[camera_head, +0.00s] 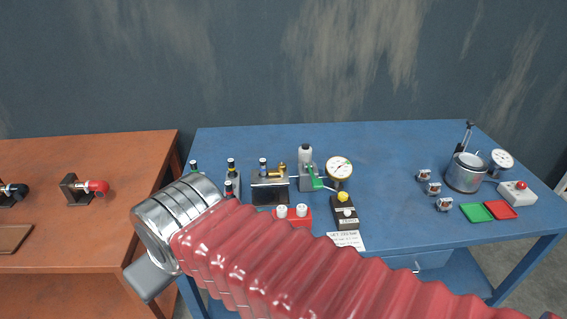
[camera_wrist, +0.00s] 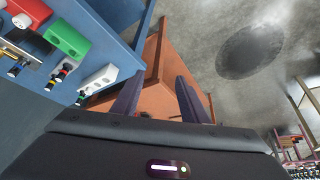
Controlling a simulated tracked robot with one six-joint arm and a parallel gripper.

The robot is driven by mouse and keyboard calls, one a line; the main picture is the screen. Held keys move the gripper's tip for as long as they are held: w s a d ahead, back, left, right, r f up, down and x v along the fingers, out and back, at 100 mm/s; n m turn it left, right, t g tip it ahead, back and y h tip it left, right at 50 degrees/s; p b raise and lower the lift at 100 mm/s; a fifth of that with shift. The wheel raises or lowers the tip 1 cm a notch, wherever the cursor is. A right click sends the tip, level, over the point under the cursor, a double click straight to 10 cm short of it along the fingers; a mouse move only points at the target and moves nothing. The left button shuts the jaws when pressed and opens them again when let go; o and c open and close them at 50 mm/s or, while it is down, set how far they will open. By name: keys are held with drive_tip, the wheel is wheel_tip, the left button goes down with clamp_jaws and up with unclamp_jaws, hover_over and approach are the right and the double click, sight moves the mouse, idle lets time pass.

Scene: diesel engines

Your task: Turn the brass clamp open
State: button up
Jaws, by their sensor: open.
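The brass clamp (camera_head: 279,169) is a small gold-coloured piece at the top of a dark metal block (camera_head: 269,188) on the blue bench. A green-handled part stands just to its right. My gripper (camera_wrist: 157,88) shows in the wrist view with its two dark fingers apart and nothing between them. It points past the bench edge toward the orange table and the floor, away from the clamp. I cannot make out the clamp for sure in the wrist view. In the head view my gripper's fingers are not visible; my red-sleeved arm crosses in front of the bench.
Small bottles with coloured bands stand left of the block. A red block (camera_head: 293,216), a dial gauge (camera_head: 340,168) and a black box with yellow knob (camera_head: 344,211) sit near it. A metal pot (camera_head: 466,172) stands farther right. The orange table (camera_head: 90,150) is at left.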

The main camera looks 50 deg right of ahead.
drive_tip(key=w+d+r+n+g, duration=0.1)
drive_tip(key=w+d+r, duration=0.2)
drive_tip(key=w+d, duration=0.15)
drive_tip(key=w+d+r+g, duration=0.1)
drive_tip(key=w+d+r, duration=0.25)
drive_tip(key=d, duration=0.25)
drive_tip(key=n+y, duration=0.2)
drive_tip(key=n, duration=0.3)
hover_over(283, 165)
drive_tip(key=s+d, duration=0.3)
drive_tip(key=s, duration=0.2)
wheel_tip(283, 165, down, 5)
drive_tip(key=shift+w+r, duration=0.15)
drive_tip(key=x, duration=1.3)
drive_tip(key=shift+w+a+f, duration=0.25)
drive_tip(key=shift+f, duration=0.05)
